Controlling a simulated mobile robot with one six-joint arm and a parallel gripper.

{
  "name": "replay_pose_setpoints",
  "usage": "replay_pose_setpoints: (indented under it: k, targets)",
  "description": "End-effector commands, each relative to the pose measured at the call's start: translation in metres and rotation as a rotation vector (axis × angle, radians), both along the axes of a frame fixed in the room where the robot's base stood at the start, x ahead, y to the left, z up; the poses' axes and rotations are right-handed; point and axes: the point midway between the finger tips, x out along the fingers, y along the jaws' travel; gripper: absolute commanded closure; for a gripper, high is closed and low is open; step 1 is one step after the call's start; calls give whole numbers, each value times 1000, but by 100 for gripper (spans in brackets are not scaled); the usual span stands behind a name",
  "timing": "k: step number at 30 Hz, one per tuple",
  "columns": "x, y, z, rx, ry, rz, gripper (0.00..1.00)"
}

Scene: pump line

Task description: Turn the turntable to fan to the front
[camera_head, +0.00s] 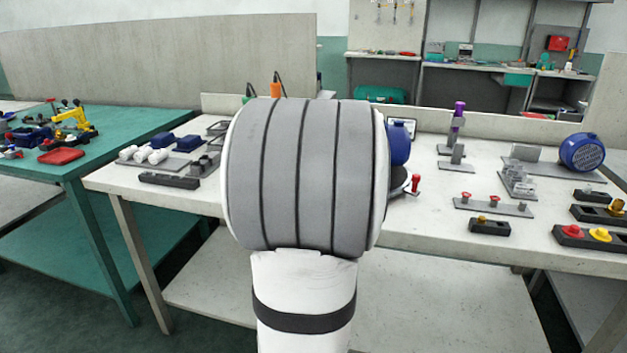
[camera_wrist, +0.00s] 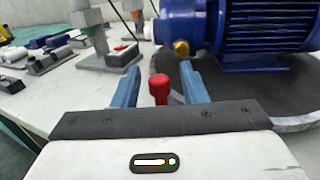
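The turntable (camera_wrist: 290,112) is a dark round disc at the right of the wrist view. A blue finned pump motor (camera_wrist: 265,35) stands on it, with a brass fitting (camera_wrist: 181,48) towards the left. A red knob (camera_wrist: 160,88) shows by the disc's left edge. My gripper (camera_wrist: 160,86) is open; its two blue fingers are on either side of the knob, with visible gaps. In the head view my arm hides most of the turntable; a strip of disc (camera_head: 398,179), part of the motor (camera_head: 399,146) and the red knob (camera_head: 415,183) show. The fan end cannot be made out.
Another blue motor with a round grille (camera_head: 582,152) stands at the right of the white table (camera_head: 440,225). Grey fixtures and buttons lie near it. Left of my arm are white cylinders (camera_head: 150,155) and dark blocks. A green table (camera_head: 100,150) is at far left.

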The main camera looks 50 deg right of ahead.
Motion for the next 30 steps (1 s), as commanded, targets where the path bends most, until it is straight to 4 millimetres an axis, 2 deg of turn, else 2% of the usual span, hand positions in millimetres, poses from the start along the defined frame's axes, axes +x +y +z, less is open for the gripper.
replay_pose_setpoints:
  k: [10, 15, 26, 30]
  targets:
    - [-39, 38, 1, 1, 1, -2, 61]
    - [-50, 49, 0, 0, 0, -2, 61]
    - [-53, 53, 0, 1, 1, 0, 62]
    - [-44, 62, 1, -16, 18, 42, 73]
